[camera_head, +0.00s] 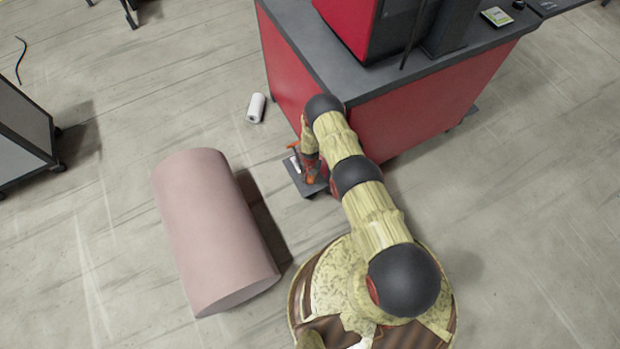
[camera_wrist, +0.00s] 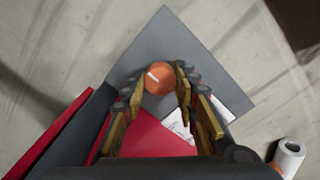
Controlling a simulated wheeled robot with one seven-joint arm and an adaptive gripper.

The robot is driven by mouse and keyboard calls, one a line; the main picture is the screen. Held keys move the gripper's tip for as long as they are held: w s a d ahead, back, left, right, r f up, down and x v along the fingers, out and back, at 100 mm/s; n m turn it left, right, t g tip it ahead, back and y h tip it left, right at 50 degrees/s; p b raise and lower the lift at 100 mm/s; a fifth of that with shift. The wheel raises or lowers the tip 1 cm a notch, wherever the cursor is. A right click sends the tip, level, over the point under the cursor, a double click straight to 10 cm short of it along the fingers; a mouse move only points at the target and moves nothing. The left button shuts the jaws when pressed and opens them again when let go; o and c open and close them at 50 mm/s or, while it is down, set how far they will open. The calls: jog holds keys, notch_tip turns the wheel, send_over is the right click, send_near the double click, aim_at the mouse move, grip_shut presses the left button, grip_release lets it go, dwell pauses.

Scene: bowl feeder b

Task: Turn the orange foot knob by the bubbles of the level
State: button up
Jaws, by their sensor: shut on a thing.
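The orange foot knob (camera_wrist: 158,77) is round with a white mark on top, and stands over a grey floor plate (camera_wrist: 200,55) in the wrist view. My gripper (camera_wrist: 159,84) is shut on the knob, one yellow finger on each side. In the head view the plate (camera_head: 302,187) lies at the cabinet's near corner, partly hidden by my gripper (camera_head: 311,178). A white printed piece (camera_wrist: 178,124) lies partly behind the fingers in the wrist view. I cannot make out a level or its bubbles.
A red cabinet (camera_head: 430,110) with a dark top rises beside the plate. A large pink cylinder (camera_head: 212,230) lies on the floor at left. A small white roll (camera_head: 256,107) lies beyond it. A grey cabinet (camera_head: 22,140) stands far left. Floor between them is clear.

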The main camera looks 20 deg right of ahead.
jog(key=c, duration=0.4)
jog(key=shift+n, duration=0.3)
jog(key=n, duration=0.9)
jog(key=shift+n, duration=1.8)
jog(key=o, duration=1.1)
jog(key=shift+o, duration=0.4)
